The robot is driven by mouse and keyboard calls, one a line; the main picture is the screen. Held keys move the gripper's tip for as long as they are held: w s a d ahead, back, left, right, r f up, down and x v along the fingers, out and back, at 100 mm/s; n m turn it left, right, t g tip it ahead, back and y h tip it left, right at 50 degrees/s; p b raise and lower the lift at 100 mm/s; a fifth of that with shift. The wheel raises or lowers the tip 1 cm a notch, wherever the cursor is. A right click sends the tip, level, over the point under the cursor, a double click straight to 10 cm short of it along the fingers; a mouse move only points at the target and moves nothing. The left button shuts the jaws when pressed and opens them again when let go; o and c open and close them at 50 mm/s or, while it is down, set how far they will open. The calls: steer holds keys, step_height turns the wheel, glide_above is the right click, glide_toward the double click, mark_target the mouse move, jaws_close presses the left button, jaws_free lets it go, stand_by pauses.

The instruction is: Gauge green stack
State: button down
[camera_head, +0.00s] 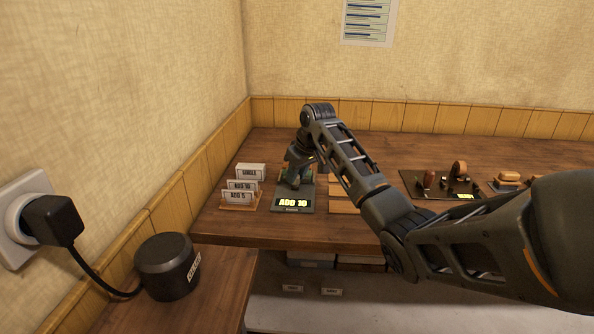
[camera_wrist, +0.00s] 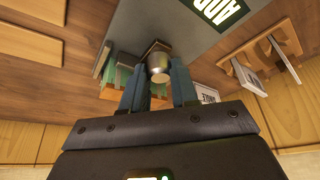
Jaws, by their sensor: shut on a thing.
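My gripper (camera_head: 296,172) is over a dark flat device whose lit display (camera_head: 292,202) reads "ADD 10". In the wrist view my gripper (camera_wrist: 158,72) is shut on a small silvery cylinder (camera_wrist: 158,66) with a brownish part behind it. Green pieces (camera_wrist: 118,79) stand beside the left finger, partly hidden by it; I cannot tell how many there are or whether they touch the finger. In the head view my own wrist hides most of this spot. The dark device's grey surface (camera_wrist: 185,30) also shows in the wrist view.
White cards in a wooden holder (camera_head: 238,206) stand left of the device, one reading "SINGLE". Wooden slats (camera_head: 342,207) lie at its right. A dark board (camera_head: 425,193) with small wooden parts is further right. A black puck (camera_head: 166,266) with a cable stands lower left.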

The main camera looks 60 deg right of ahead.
steer(key=shift+s+a+r+p, duration=0.15)
steer(key=shift+a+p, duration=0.15)
steer(key=shift+a, duration=0.15)
steer(key=shift+s+a+p, duration=0.15)
steer(key=shift+a+p, duration=0.15)
steer(key=shift+a, duration=0.1)
steer(key=shift+a+f, duration=0.15)
steer(key=shift+f, duration=0.05)
steer(key=c, duration=1.1)
jaws_free()
steer(key=shift+s+a, duration=0.1)
steer(key=shift+c, duration=0.2)
steer(key=shift+r, duration=0.1)
steer(key=v, duration=0.7)
steer(key=shift+s+r, duration=0.15)
steer(key=shift+r, duration=0.15)
steer(key=shift+s, duration=0.1)
